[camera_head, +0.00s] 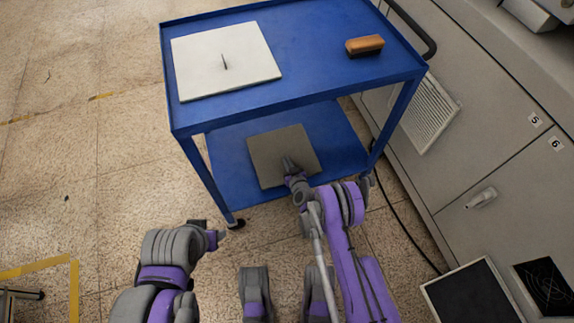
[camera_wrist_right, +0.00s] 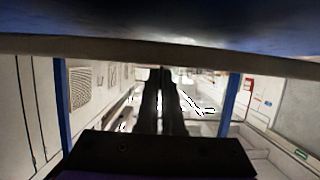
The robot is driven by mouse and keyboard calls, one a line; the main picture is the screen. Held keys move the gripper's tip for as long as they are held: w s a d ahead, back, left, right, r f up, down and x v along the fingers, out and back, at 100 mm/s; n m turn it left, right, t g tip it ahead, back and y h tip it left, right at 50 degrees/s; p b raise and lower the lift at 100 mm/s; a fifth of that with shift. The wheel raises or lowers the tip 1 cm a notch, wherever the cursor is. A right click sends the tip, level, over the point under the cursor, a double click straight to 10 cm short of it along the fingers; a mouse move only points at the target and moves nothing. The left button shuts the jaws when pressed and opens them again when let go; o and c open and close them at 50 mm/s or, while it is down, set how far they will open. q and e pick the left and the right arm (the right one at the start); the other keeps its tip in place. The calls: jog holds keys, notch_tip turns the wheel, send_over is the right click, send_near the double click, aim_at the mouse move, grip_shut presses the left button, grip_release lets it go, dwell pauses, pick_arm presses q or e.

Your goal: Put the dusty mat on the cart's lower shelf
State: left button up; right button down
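The dusty mat (camera_head: 268,157), a grey-brown square, shows at the cart's lower shelf (camera_head: 228,165). It lies flat over the blue shelf surface; whether it rests fully on it is hard to tell. My right gripper (camera_head: 289,164) reaches in from the front, its fingers over the mat's near part. In the right wrist view the two dark fingers (camera_wrist_right: 164,95) lie side by side, close together, with nothing clearly between them.
The cart's blue upper tray (camera_head: 300,62) holds a pale square plate (camera_head: 205,62) with a dark mark and a brown brush-like block (camera_head: 364,45). Grey cabinets (camera_head: 500,150) stand at the right. A dark cable (camera_head: 405,232) lies on the floor.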

jog(key=shift+f+b, duration=0.35)
jog(key=shift+f, duration=1.3)
jog(key=shift+f, duration=0.2)
jog(key=c, duration=1.1)
grip_release()
jog(key=shift+o, duration=0.2)
